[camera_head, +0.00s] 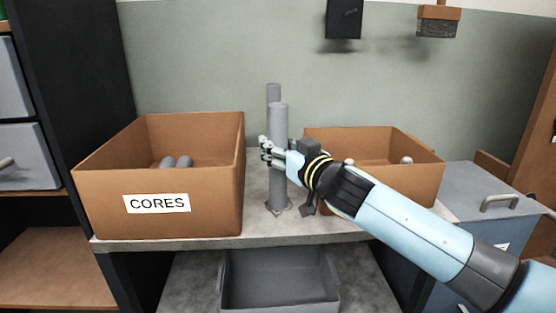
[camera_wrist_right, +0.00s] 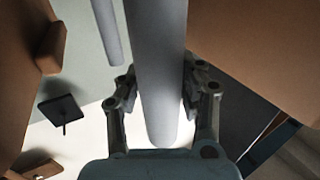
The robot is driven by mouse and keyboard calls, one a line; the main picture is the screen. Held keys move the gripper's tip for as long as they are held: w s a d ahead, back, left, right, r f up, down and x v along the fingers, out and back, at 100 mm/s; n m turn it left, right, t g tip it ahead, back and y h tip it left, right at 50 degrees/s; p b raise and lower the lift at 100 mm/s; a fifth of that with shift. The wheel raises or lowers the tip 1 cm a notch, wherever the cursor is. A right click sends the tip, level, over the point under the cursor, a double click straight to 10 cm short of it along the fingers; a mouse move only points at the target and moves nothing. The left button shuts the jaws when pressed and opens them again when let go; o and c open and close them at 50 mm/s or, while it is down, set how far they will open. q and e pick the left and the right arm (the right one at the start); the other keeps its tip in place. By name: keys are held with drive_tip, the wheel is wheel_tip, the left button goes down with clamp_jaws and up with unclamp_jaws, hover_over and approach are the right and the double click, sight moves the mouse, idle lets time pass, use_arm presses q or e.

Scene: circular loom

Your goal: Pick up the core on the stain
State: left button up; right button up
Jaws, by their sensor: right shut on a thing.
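A tall grey core (camera_head: 279,125) stands upright on the shelf between two cardboard boxes. A dark-edged stain (camera_head: 286,210) shows around its foot. My right gripper (camera_head: 270,153) comes in from the right and is shut on this core at about mid-height. The right wrist view shows the core (camera_wrist_right: 158,70) between the two fingers. I cannot tell whether its foot touches the shelf. A second grey core (camera_head: 273,92) stands just behind it, mostly hidden; it also shows in the right wrist view (camera_wrist_right: 107,30). My left gripper is not in view.
A box labelled CORES (camera_head: 110,206) stands on the left with several grey cores lying in it. Another cardboard box (camera_head: 425,178) stands on the right, partly behind my arm. A grey bin (camera_head: 278,290) sits below the shelf. A dark box and a brush hang on the wall.

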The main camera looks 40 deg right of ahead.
drive_tip(key=shift+r, duration=0.2)
use_arm(q)
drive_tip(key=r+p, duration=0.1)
drive_tip(key=p, duration=0.1)
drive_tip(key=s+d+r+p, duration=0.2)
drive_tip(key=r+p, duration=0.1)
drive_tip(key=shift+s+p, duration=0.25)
drive_tip(key=shift+p, duration=0.1)
use_arm(e)
wheel_tip(320, 180, up, 10)
drive_tip(key=shift+f, duration=0.15)
drive_tip(key=o, duration=0.6)
clamp_jaws()
drive_tip(key=shift+f, duration=0.1)
